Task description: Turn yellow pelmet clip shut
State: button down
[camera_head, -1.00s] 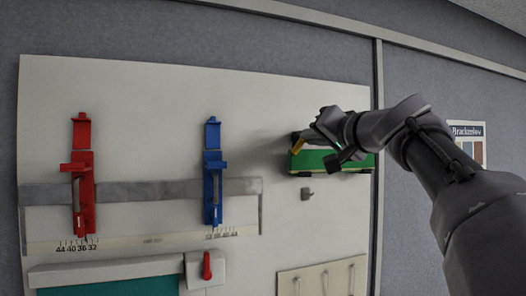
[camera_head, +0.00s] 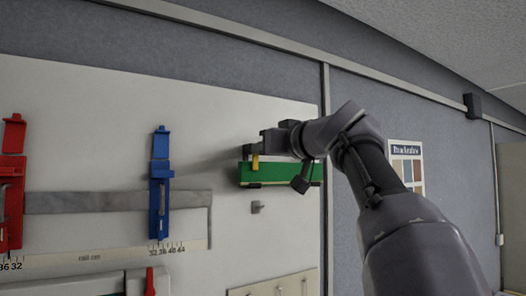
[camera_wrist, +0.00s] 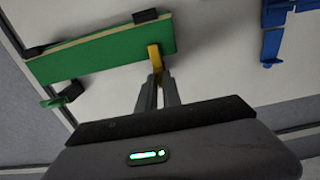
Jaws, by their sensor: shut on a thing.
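The yellow clip (camera_head: 255,162) sits at the left end of the green pelmet board (camera_head: 268,175) on the pale wall panel. In the wrist view the yellow clip (camera_wrist: 155,55) stands near one end of the green board (camera_wrist: 100,53). My gripper (camera_wrist: 160,80) is shut on the clip, with its two fingertips close together at the clip's lower end. In the head view my gripper (camera_head: 266,143) is at the board's upper left, and the wrist hides part of the board. The clip lies about square across the board's edge.
Blue (camera_head: 161,185) and red (camera_head: 12,190) brackets stand on the panel to the left, by a grey strip (camera_head: 90,202). A small grey hook (camera_head: 257,207) is below the board. A colour chart (camera_head: 407,165) hangs at right.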

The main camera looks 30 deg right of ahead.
jog(key=shift+r, duration=0.15)
dwell(0.3)
jog(key=c, duration=1.5)
grip_release()
jog(key=shift+w, duration=0.15)
jog(key=s+b, duration=0.2)
jog(key=s, duration=0.3)
jog(key=s+b, duration=0.2)
jog(key=s, duration=0.4)
jog(key=s+b, duration=0.2)
jog(key=s, duration=0.4)
jog(key=shift+s+d, duration=0.25)
jog(key=shift+d, duration=0.05)
